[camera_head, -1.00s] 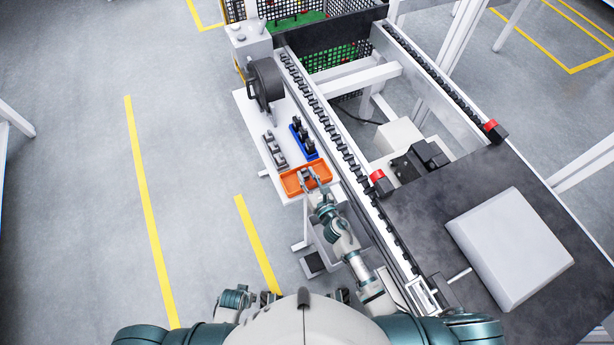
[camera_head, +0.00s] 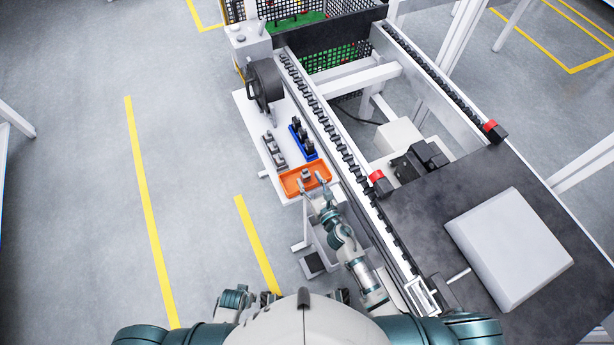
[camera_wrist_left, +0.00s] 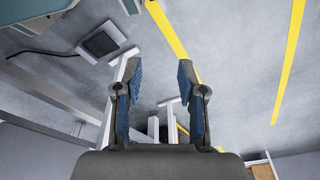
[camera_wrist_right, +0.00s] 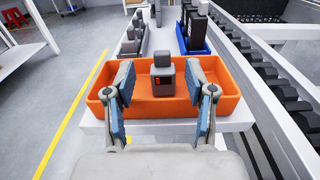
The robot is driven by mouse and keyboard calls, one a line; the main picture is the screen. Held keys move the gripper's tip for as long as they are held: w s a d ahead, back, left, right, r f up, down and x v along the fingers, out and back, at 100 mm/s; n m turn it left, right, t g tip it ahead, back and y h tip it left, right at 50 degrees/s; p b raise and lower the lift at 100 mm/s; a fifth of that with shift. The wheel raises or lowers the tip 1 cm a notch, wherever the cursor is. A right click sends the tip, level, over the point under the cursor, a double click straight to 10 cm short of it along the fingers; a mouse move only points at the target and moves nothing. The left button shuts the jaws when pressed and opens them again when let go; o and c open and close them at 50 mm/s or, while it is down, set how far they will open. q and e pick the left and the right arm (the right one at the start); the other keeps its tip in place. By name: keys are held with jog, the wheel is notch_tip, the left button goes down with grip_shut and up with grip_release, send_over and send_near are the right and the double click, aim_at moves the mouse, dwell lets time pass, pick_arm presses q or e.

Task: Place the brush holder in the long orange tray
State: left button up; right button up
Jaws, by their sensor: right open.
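My left gripper (camera_wrist_left: 160,75) is open and empty above the floor, away from the tray.
Behind the orange tray are a grey tray (camera_head: 274,150) and a blue tray (camera_head: 308,150) with dark parts. A black reel (camera_head: 265,82) stands on the white table (camera_head: 246,110). The conveyor rail (camera_head: 328,125) runs close along the right side.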

pick_arm(q)
jog(key=shift+w+d+r+b, duration=0.1)
jog(key=shift+r+b, duration=0.25)
jog(key=shift+r, duration=0.45)
pick_arm(e)
jog(key=v, duration=1)
jog(key=shift+s+f, duration=0.1)
